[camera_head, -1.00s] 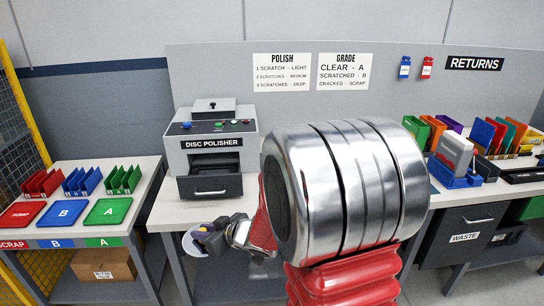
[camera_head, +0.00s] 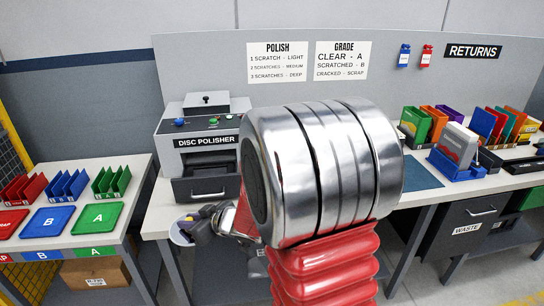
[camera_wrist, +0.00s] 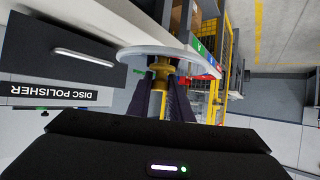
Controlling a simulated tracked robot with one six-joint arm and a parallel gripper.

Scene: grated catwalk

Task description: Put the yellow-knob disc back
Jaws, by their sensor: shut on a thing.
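My gripper (camera_head: 192,230) is low in front of the left part of the bench in the head view. It is shut on the yellow knob (camera_wrist: 162,68) of a pale, thin disc (camera_wrist: 172,54). In the wrist view the disc is nearly edge-on, just past the fingertips (camera_wrist: 162,85). In the head view the disc (camera_head: 180,236) is partly hidden by the gripper. The drawer front (camera_wrist: 75,55) is upside down beside the disc in the wrist view.
A left table holds red, blue B (camera_head: 47,220) and green A (camera_head: 98,218) trays with racks behind. Right on the bench are a blue holder (camera_head: 455,167) with a grey case, coloured cases (camera_head: 490,125) and a blue mat (camera_head: 420,176). A waste bin (camera_head: 468,222) hangs below.

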